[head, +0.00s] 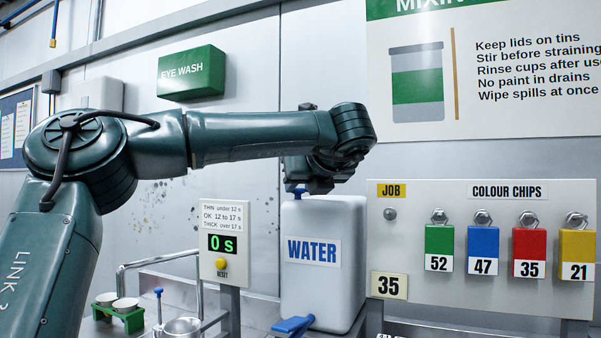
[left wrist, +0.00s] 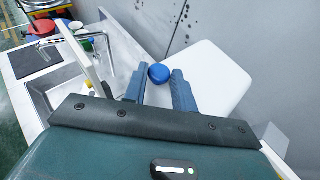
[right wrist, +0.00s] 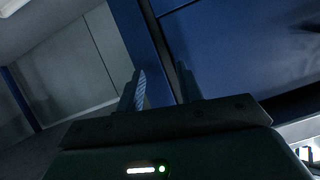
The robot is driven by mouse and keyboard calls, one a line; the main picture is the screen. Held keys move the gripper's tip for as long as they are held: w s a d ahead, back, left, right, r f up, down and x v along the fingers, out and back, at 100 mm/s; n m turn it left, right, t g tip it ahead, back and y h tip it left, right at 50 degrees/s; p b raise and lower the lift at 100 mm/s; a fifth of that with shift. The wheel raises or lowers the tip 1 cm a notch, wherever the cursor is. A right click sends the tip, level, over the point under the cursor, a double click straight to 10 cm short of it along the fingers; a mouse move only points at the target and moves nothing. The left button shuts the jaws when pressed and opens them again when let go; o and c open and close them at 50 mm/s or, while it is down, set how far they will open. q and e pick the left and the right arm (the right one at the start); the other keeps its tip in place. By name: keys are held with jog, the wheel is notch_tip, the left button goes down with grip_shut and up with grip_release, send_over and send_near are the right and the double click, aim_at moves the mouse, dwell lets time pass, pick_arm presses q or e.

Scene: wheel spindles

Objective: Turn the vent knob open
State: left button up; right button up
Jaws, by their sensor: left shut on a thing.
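The white water container (head: 323,268), labelled WATER, stands upright on the bench. The small blue vent knob (head: 298,192) is on its top, partly hidden under my left gripper (head: 311,184). In the left wrist view, the round blue vent knob (left wrist: 159,75) sits between the fingertips of my left gripper (left wrist: 160,69), which is shut on it. A blue tap (head: 294,325) shows low on the container's front. My right gripper (right wrist: 160,68) shows only in the right wrist view, with its fingers apart and nothing seen between them.
A timer box (head: 223,250) reading 0 s stands left of the container. A panel (head: 480,285) with hanging colour chips is to the right. A green cup rack (head: 119,319) and a metal cup (head: 182,327) are at lower left. In the right wrist view, blue panels (right wrist: 240,50) lie beyond the fingers.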

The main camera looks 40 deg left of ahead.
pick_arm(q)
jog(key=shift+g, duration=0.3)
jog(key=shift+n, duration=0.3)
pick_arm(e)
jog(key=shift+w+a+f+g, duration=0.1)
jog(key=shift+w+a+g, duration=0.05)
jog(key=shift+w+g, duration=0.15)
pick_arm(q)
jog(key=o, duration=0.9)
jog(key=shift+o, duration=0.2)
pick_arm(e)
jog(key=shift+s, duration=0.1)
pick_arm(q)
jog(key=p+v, duration=0.8)
jog(key=v, duration=0.5)
jog(key=shift+p, duration=0.35)
pick_arm(e)
jog(key=shift+n+g+h, duration=0.3)
jog(key=shift+n+h, duration=0.1)
jog(key=shift+n, duration=0.3)
jog(key=r, duration=0.2)
jog(key=d+r, duration=0.1)
jog(key=r, duration=0.1)
jog(key=shift+s+r, duration=0.1)
jog(key=shift+s, duration=0.15)
